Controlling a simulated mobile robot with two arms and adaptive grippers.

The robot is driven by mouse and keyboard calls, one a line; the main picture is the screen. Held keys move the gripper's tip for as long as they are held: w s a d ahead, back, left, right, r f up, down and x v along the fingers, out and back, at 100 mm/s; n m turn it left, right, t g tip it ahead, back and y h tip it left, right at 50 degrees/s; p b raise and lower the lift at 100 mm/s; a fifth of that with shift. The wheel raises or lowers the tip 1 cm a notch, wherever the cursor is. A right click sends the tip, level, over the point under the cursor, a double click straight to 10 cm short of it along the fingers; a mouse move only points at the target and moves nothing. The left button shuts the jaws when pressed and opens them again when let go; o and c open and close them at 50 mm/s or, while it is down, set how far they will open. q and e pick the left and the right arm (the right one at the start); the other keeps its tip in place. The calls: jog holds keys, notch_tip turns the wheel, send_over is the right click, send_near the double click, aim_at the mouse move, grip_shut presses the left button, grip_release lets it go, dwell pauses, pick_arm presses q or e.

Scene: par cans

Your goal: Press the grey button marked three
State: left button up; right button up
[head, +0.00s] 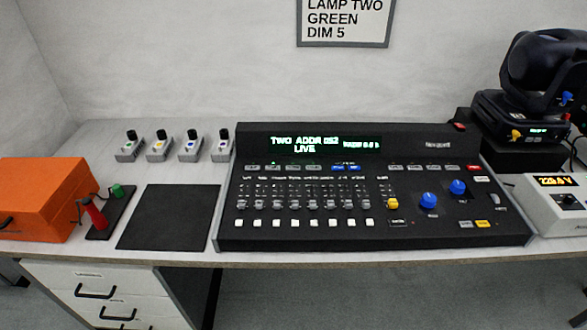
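A black lighting console (375,230) stands on the table in the head view. A row of small buttons runs below its display, with several grey buttons (293,167) at the left, two blue ones (345,168) in the middle and more grey ones (412,168) to the right. The button labels are too small to read, so I cannot tell which is marked three. The display (305,144) shows green text reading about "TWO ADDR 052" and "LIVE". Neither of my grippers is in view.
An orange case (45,195), a red-handled stand (95,215) and a black mat (170,217) lie left of the console. Several small switch boxes (160,148) stand behind the mat. A moving-head lamp (545,75) and a white meter (560,205) stand right. A sign (345,22) hangs above.

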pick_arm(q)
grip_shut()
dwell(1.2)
